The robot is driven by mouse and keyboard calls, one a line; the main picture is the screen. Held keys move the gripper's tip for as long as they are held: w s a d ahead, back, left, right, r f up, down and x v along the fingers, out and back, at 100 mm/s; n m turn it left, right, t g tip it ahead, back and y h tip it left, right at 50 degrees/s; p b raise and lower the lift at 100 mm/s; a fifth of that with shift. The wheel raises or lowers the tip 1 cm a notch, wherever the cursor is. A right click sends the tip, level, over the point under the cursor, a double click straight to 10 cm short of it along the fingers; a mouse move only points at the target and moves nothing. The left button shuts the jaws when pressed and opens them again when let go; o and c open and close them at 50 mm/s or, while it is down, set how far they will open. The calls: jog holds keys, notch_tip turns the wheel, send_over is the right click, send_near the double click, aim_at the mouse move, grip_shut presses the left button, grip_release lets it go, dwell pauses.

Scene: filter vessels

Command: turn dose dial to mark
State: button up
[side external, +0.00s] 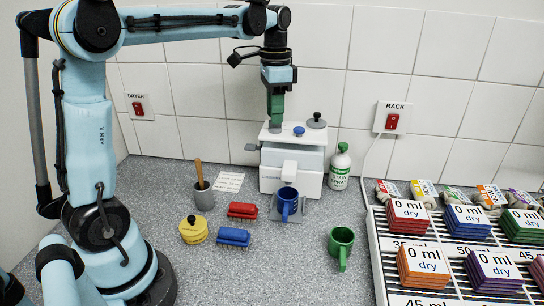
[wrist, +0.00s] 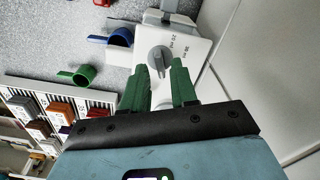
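The dose dial (wrist: 159,56) is a round grey knob on the white top of the dispenser, with small printed marks beside it, too small to read surely. The dispenser (side external: 292,160) stands against the tiled wall in the side view; its top also shows in the wrist view (wrist: 188,46).
A blue knob (side external: 299,130) and a dark knob (side external: 316,121) sit on the dispenser's top. A blue mug (side external: 287,201) stands at its front. A green mug (side external: 341,242) and a rack (side external: 378,262) stand farther right.

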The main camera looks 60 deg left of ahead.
jog(key=shift+f, duration=0.95)
dwell(0.4)
dwell(0.3)
grip_shut()
